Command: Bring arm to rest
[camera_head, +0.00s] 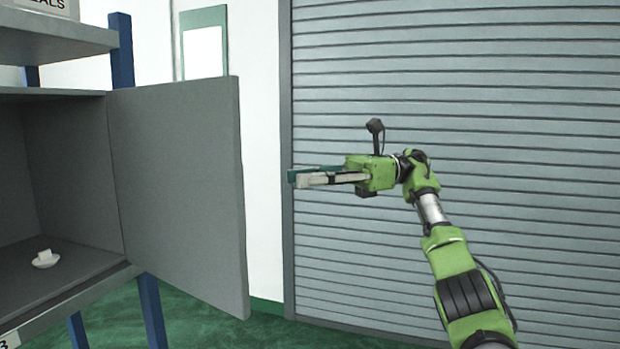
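My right arm comes in from the lower right, with green links and a grey section. Its gripper (300,179) points left in front of the roller shutter. One finger is pale and the part behind it is dark teal. I see them nearly edge-on, so whether they are apart or closed is unclear. No held object can be made out. The gripper appears to the right of the open cabinet door (180,190), with a gap between them in the picture. My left gripper is not in view.
The cabinet (62,255) on the left stands open, with a small white item (45,259) on its floor. Blue posts (151,310) support it. A grey roller shutter (520,150) fills the right background. The green floor (220,327) shows below the door.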

